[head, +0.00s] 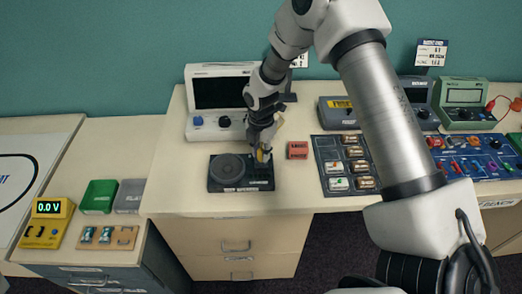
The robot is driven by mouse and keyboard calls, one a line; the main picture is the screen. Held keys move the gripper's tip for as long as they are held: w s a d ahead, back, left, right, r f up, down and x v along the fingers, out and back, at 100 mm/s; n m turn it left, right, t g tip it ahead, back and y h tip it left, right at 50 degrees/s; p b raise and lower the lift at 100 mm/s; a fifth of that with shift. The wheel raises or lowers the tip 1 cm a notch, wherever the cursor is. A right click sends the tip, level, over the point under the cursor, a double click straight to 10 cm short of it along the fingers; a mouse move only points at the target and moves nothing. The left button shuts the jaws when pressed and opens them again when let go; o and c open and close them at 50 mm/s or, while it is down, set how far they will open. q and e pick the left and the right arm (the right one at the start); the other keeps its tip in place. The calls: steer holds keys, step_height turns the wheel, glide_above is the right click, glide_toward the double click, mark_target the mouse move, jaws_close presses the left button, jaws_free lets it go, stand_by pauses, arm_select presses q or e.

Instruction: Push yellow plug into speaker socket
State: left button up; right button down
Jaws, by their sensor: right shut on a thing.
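The dark speaker board (241,181) lies flat on the table, with a round grey speaker cone (229,167) on its left part. My right gripper (263,153) points down over the right part of this board. It is shut on the yellow plug (261,156), of which only a small piece shows. The plug is at or just above the board's right side. The socket itself is hidden by the gripper, so I cannot tell whether the plug is in it. My left gripper is not in view.
A white device with a dark screen (218,94) stands behind the board. A small red block (297,150) lies right of it, then a dark board with several batteries (346,166). A yellow meter (47,222) stands on the lower left surface. Bare table (164,187) lies left of the speaker board.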

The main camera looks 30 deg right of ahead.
steer(key=shift+f, duration=0.2)
steer(key=shift+c, duration=1.8)
jaws_free()
steer(key=shift+r, duration=0.1)
steer(key=shift+r+p, duration=3.2)
steer(key=shift+r, duration=0.75)
steer(key=shift+f, duration=0.1)
